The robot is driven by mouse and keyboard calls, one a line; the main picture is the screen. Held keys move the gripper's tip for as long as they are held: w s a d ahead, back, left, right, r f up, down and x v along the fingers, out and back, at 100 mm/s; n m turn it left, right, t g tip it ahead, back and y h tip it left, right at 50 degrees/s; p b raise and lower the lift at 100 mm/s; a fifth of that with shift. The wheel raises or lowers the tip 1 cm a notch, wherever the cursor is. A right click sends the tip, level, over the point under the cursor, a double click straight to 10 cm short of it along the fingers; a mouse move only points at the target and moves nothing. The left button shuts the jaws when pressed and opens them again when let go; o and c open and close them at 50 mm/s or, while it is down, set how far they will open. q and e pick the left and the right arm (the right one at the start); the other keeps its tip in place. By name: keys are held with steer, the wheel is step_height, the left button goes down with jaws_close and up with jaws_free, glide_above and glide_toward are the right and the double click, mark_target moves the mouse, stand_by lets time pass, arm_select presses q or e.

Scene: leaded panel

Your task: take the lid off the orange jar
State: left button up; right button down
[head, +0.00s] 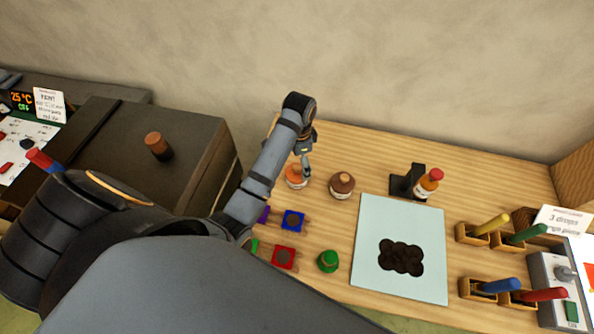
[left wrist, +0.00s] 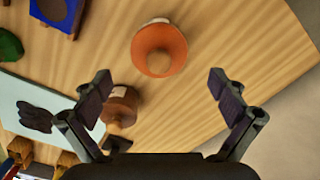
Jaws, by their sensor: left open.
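The orange jar (head: 296,181) stands on the wooden table, left of a brown-lidded jar (head: 342,182). Its orange lid with a round knob shows from above in the left wrist view (left wrist: 159,49) and sits on the jar. My left gripper (head: 305,160) is just above and behind the orange jar in the head view. In the left wrist view its two fingers (left wrist: 160,88) are wide apart and empty, with the orange lid beyond the fingertips, apart from them. My right gripper is not in view.
The brown-lidded jar (left wrist: 119,104) is close to one finger in the left wrist view. A bottle (head: 429,184) in a black stand, a pale blue mat (head: 375,275), coloured blocks (head: 293,221) and a green object (head: 327,261) are nearby. A wall rises behind the table.

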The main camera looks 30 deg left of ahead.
mark_target(298, 168)
arm_select(q)
steer(key=shift+s+f, duration=0.2)
steer(key=shift+f, duration=1.05)
steer(key=shift+w+f, duration=0.1)
steer(key=shift+f, duration=0.25)
steer(key=c, duration=1.1)
steer(key=shift+s+d+r, duration=0.1)
steer(key=shift+s, duration=0.15)
steer(key=c, duration=0.7)
steer(key=shift+f, duration=0.2)
jaws_close()
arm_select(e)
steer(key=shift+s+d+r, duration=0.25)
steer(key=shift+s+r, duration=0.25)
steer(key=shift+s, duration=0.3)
